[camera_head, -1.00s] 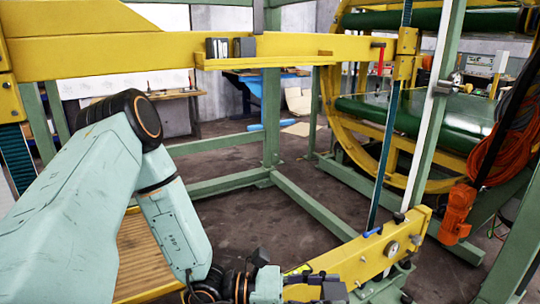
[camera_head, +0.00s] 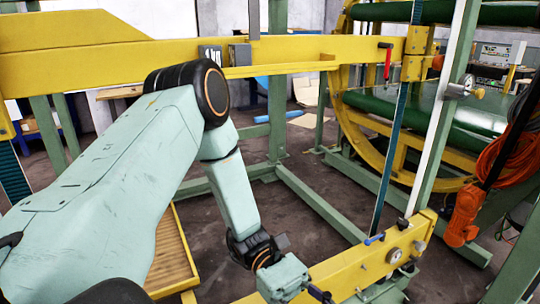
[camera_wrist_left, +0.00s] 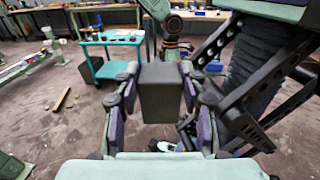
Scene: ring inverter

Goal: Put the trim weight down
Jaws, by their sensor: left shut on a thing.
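A dark grey block, the trim weight (camera_wrist_left: 162,100), stands upright between the fingers of my left gripper (camera_wrist_left: 160,98) in the left wrist view. The pads touch it on both sides, and the gripper is shut on it. In the head view my left arm reaches down to the bottom edge; its gripper is mostly cut off there and the held weight cannot be made out. Another block marked "4 kg" (camera_head: 210,54) and a grey block (camera_head: 240,54) stand side by side at the yellow upper beam. My right gripper is in neither view.
A yellow ledge (camera_head: 280,68) runs along the upper beam, bare right of the blocks. A lower yellow beam (camera_head: 345,270) crosses near my left wrist. Green frame posts (camera_head: 277,110) and a large yellow ring (camera_head: 365,135) stand beyond. A teal cart (camera_wrist_left: 110,40) shows in the left wrist view.

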